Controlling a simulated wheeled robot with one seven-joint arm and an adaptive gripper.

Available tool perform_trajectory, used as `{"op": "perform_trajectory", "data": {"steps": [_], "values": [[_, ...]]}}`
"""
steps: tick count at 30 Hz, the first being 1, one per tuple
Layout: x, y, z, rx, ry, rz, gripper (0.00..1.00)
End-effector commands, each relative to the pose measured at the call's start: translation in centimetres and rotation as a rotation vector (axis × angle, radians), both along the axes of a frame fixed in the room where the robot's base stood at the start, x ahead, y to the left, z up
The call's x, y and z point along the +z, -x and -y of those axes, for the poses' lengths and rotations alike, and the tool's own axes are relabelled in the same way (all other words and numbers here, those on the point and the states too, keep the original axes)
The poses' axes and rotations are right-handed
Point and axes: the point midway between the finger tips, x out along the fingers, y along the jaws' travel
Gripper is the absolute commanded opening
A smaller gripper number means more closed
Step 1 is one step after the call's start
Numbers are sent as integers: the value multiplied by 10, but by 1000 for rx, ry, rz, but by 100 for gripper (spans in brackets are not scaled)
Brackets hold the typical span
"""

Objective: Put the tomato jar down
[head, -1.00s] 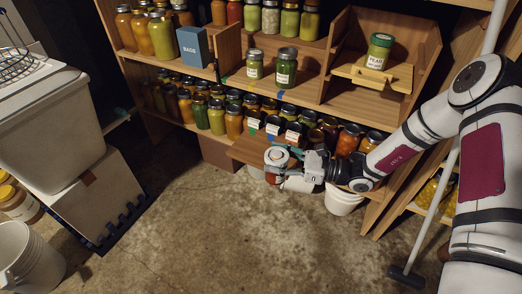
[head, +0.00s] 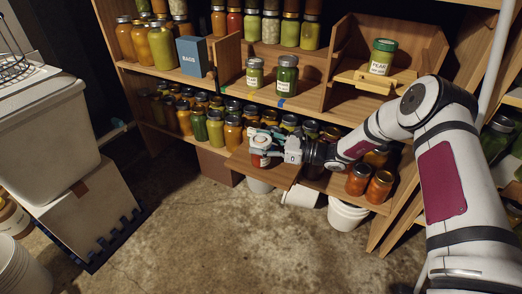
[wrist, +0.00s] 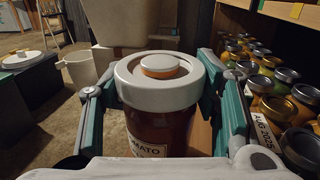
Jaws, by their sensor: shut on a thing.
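The tomato jar (wrist: 160,132) has dark red contents, a wide white lid with an orange ring and a label partly reading "MATO". It stands upright between the teal finger pads of my gripper (wrist: 163,100) in the wrist view. In the head view my gripper (head: 264,149) is shut on the jar (head: 260,161) over the pull-out wooden board (head: 272,178) at the lower shelf. The fingers hide much of the jar there. I cannot tell whether its base touches the board.
Several jars (head: 216,128) crowd the lower shelf behind and left of the board. Orange jars (head: 359,180) stand to the right. White buckets (head: 346,215) are on the floor below. A blue BAGS box (head: 193,56) and green jars (head: 287,76) sit on the shelf above.

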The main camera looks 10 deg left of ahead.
Motion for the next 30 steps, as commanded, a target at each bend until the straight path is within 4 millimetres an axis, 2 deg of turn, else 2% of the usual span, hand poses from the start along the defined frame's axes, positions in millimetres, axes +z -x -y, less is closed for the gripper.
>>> {"op": "perform_trajectory", "data": {"steps": [1,3,15,16,18,30], "values": [[-10,-1,0,0,-1,1,12],[-17,0,0,0,-3,1,12],[-20,0,0,-1,-3,1,12],[-21,0,0,-1,-1,1,63],[-20,0,0,0,-1,1,76],[-16,0,0,0,-2,1,76]]}}
